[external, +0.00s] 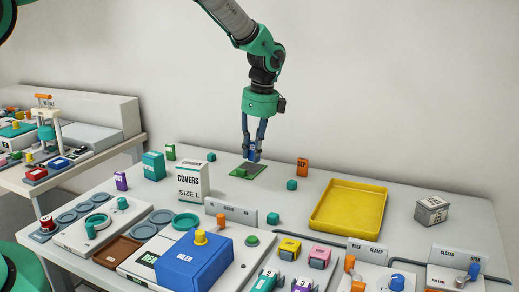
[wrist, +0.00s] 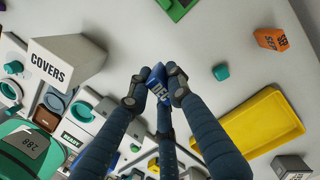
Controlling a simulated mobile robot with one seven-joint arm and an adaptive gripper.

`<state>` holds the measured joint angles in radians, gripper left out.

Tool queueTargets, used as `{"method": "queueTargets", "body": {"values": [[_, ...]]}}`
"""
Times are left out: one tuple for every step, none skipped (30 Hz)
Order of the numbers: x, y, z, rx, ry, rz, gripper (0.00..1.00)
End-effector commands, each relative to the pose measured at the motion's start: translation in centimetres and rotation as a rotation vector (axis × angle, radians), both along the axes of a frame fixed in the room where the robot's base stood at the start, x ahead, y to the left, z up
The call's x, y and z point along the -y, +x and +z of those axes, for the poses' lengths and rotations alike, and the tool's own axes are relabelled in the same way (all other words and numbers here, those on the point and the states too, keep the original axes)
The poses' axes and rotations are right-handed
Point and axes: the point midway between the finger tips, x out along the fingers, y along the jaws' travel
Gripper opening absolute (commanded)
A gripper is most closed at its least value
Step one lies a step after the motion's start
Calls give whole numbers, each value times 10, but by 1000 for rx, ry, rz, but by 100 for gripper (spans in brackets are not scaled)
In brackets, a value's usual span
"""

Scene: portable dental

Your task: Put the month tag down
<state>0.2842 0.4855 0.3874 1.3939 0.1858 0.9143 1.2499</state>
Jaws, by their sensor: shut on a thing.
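My gripper (external: 253,147) is shut on a small blue month tag (external: 253,156). The pad (wrist: 178,8) also shows at the top of the wrist view. Other upright tags stand nearby: orange (external: 302,167), green (external: 170,152) and purple (external: 121,181).
Small teal cubes (external: 292,184) lie near the pad. A yellow tray (external: 348,205) is at the right and a white COVERS box (external: 192,182) at the left. A blue box (external: 193,263) and several fixtures fill the front. The table around the pad is mostly bare.

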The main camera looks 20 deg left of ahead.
Motion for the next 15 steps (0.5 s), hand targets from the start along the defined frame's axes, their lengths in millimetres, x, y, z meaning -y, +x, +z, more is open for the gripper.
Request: {"method": "queueTargets", "body": {"values": [[0,0,2,1,0,0,0],[0,0,4,1,0,0,0],[0,0,7,1,0,0,0],[0,1,9,2,0,0,0],[0,1,13,2,0,0,0],[0,1,18,3,-1,0,0],[0,1,22,3,-1,0,0],[0,1,27,3,-1,0,0],[0,1,32,2,0,0,0],[0,1,37,3,0,0,0],[0,1,42,4,-1,-1,0],[0,1,49,4,-1,-1,0],[0,1,54,3,0,0,0],[-8,-4,51,-1,1,3,0],[-15,-7,51,0,1,6,0]]}}
